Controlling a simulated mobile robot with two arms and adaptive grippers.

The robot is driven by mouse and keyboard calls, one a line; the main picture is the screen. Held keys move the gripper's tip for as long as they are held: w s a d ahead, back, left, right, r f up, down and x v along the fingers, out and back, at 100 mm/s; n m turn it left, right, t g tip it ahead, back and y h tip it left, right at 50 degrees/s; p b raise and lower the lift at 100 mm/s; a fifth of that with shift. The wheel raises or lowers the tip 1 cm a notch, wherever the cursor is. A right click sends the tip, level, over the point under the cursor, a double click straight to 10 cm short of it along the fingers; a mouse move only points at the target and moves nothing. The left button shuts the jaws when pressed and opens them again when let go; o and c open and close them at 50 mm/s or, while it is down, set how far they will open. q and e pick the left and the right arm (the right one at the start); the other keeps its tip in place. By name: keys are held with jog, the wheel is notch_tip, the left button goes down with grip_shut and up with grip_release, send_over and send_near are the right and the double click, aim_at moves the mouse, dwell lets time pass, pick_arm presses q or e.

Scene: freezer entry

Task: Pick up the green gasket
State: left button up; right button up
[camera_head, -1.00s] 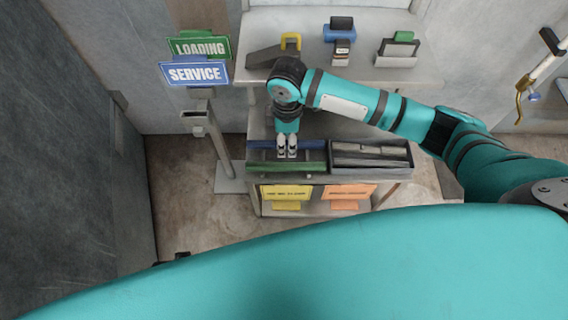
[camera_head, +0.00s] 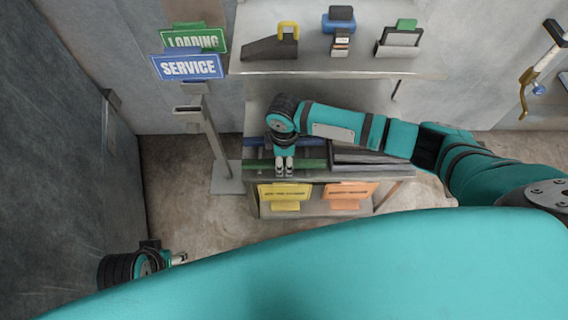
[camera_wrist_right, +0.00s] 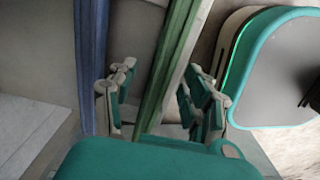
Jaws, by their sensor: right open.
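The green gasket (camera_head: 312,163) is a long straight strip along the front of the lower bench, partly hidden by my right gripper (camera_head: 284,172). In the right wrist view the green gasket (camera_wrist_right: 174,55) runs between the fingers of my right gripper (camera_wrist_right: 160,100). The fingers are apart, one on each side of it; I cannot tell whether they touch it. A blue strip (camera_wrist_right: 90,60) lies parallel, outside the left finger. My left gripper (camera_head: 180,259) is low at the left, away from the bench, small and partly hidden.
A dark tray (camera_head: 370,170) lies right of the strips. An upper shelf (camera_head: 340,68) with several tools overhangs the bench (camera_head: 400,174). A yellow sign (camera_head: 285,192) and an orange sign (camera_head: 348,191) are below. A sign post (camera_head: 212,140) stands left.

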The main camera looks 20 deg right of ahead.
aim_at(284, 161)
jog(key=shift+f, duration=0.2)
grip_shut()
pick_arm(q)
jog(key=shift+r, duration=0.3)
pick_arm(e)
jog(key=shift+r, duration=0.15)
jog(key=shift+r, duration=0.2)
notch_tip(284, 161, up, 3)
jog(key=shift+r+p, duration=0.2)
jog(key=shift+p, duration=0.65)
pick_arm(q)
notch_tip(284, 161, down, 17)
jog(key=s+g+p, duration=0.1)
jog(key=s+p, duration=0.1)
jog(key=p, duration=0.1)
jog(key=shift+r, duration=0.15)
pick_arm(e)
jog(key=s+a, duration=0.2)
jog(key=s, duration=0.5)
jog(key=s+a+r, duration=0.1)
jog(key=s+a, duration=0.1)
jog(key=s, duration=0.6)
jog(key=shift+s+a, duration=0.2)
jog(key=shift+a, duration=0.1)
